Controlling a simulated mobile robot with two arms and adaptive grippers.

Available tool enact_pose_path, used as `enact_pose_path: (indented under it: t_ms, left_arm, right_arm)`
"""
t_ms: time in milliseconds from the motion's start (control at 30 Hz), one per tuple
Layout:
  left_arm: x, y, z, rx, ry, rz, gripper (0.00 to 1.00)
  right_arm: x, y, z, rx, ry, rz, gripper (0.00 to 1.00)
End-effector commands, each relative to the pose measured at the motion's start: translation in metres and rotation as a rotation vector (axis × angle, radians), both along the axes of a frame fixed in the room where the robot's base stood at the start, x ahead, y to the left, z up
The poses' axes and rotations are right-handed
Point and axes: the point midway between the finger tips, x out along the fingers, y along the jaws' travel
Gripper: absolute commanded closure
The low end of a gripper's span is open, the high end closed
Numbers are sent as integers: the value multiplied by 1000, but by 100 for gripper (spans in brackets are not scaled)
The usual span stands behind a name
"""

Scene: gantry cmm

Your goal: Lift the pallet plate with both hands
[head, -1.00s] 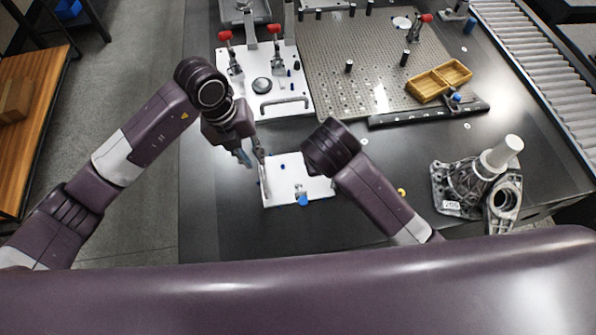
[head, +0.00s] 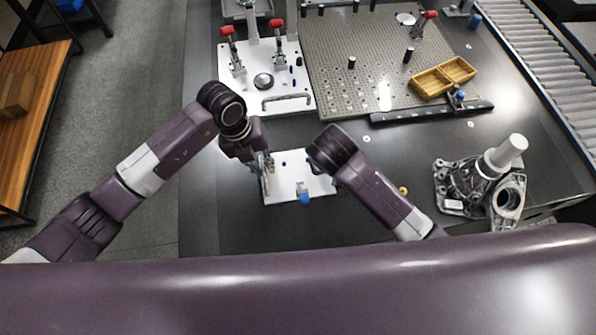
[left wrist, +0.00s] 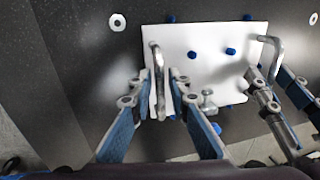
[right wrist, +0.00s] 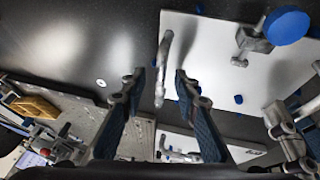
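The white pallet plate (head: 285,190) lies on the dark table, with blue knobs and a bar handle on each side. In the left wrist view the plate (left wrist: 200,70) shows my left gripper (left wrist: 161,75) open, its fingers on either side of the left handle (left wrist: 159,60) with gaps visible. My left gripper (head: 264,166) shows at the plate's left edge in the head view. In the right wrist view my right gripper (right wrist: 159,80) is open, fingers on either side of the other handle (right wrist: 166,55). The head view hides the right gripper behind my right arm.
Behind stand a white fixture plate (head: 290,110) with red-tipped clamps and a perforated plate (head: 350,90) with a wooden tray (head: 443,77). A metal casting (head: 465,183) stands right of my right arm. Bare table lies in front of the pallet plate.

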Motion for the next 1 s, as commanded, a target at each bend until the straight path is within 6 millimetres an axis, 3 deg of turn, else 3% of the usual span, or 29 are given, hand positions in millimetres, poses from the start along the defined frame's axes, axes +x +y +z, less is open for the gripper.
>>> enact_pose_path:
  t_ms: [367,533,667,1000]
  left_arm:
    - [0,-2,-8,0,0,0,83]
    - [0,-1,-7,0,0,0,99]
    - [0,-1,-7,0,0,0,100]
    - [0,-1,-7,0,-1,0,100]
  right_arm:
    - [3,-1,-7,0,-1,0,71]
    - [3,-1,-7,0,-1,0,87]
    - [3,-1,-7,0,0,0,100]
    - [3,-1,-7,0,0,0,100]
